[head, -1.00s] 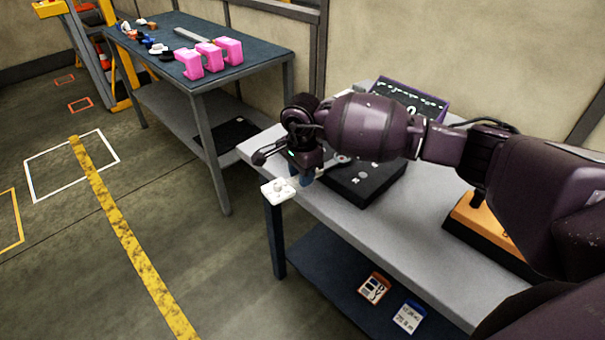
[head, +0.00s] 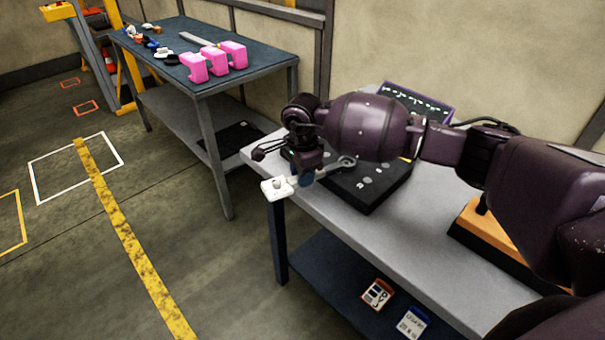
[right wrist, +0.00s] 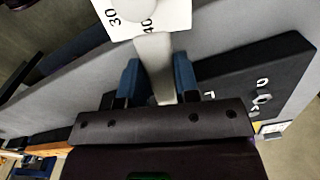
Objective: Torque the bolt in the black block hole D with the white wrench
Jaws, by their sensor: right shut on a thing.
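My right gripper (head: 306,178) is shut on the wrench, at the front left corner of the grey table. The wrench has a grey shaft (right wrist: 155,65) between my blue fingertips and a white plate (head: 277,188) at its near end, marked 30 and 40 in the right wrist view (right wrist: 145,14). Its ring head (head: 347,162) is over the black block (head: 370,195); I cannot tell whether it touches a bolt. A bolt (right wrist: 262,98) shows on the block in the right wrist view. My left gripper is not in view.
A dark panel with white marks (head: 420,98) stands behind the block. An orange-topped box (head: 480,225) is at the right of the grey table (head: 350,230). A second table (head: 265,62) at the back left holds pink blocks (head: 213,64) and small parts.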

